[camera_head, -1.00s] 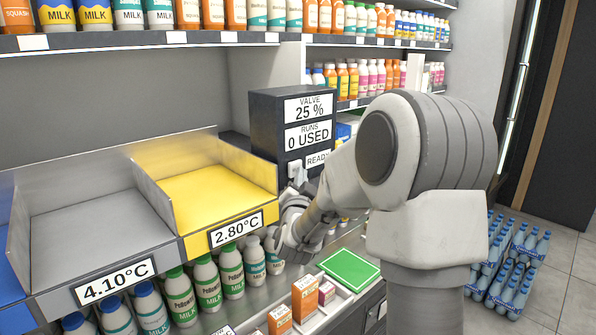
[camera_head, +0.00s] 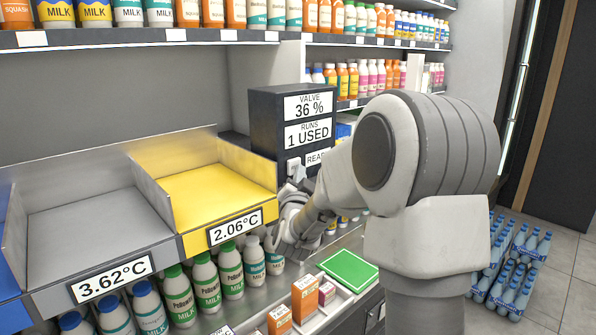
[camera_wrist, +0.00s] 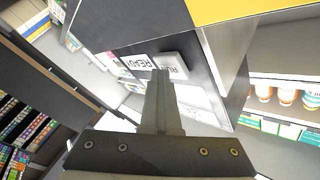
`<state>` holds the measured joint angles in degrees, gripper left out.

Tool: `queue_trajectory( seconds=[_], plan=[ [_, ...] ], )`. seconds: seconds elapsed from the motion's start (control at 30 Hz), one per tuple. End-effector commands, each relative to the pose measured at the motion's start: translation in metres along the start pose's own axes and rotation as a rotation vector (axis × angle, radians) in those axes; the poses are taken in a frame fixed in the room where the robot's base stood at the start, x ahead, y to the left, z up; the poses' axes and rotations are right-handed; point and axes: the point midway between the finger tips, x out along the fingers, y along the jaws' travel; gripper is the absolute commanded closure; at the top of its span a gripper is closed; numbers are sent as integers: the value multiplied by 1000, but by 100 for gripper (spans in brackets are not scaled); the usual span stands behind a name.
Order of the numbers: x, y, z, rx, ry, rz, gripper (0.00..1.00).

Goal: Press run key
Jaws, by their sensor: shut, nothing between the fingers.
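The run key (camera_wrist: 180,66), a pale block lettered RUN, sits on the dark control box beside a READY label (camera_wrist: 136,62). In the head view the box (camera_head: 264,120) reads VALVE 36 % and RUNS 1 USED, and its READY label is partly hidden by my arm. My gripper (camera_wrist: 160,74) is shut and empty. Its fingertips are right at the key's lower edge in the wrist view; I cannot tell whether they touch it. In the head view my arm and wrist cover most of the gripper.
A yellow tray (camera_head: 165,206) with a 2.06°C label and a grey tray (camera_head: 50,262) with a 3.62°C label stand left of the box. Milk bottles (camera_head: 205,280) stand below them.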

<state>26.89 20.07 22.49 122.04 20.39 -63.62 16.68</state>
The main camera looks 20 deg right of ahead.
Motion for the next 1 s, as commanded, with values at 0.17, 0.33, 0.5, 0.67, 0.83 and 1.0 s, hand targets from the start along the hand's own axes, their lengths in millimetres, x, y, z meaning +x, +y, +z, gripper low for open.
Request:
queue_trajectory(
  seconds=[0.17,0.33,0.5,0.67,0.83,1.0],
  plan=[
    [-3,0,1,0,-3,-3,100],
    [-3,1,0,0,-3,-3,100],
    [-12,8,-5,-1,-2,-2,100],
    [-23,17,-14,-1,0,-1,100],
    [-35,25,-23,-1,0,-1,100],
    [-43,31,-29,-1,-1,-1,100]
  ],
)
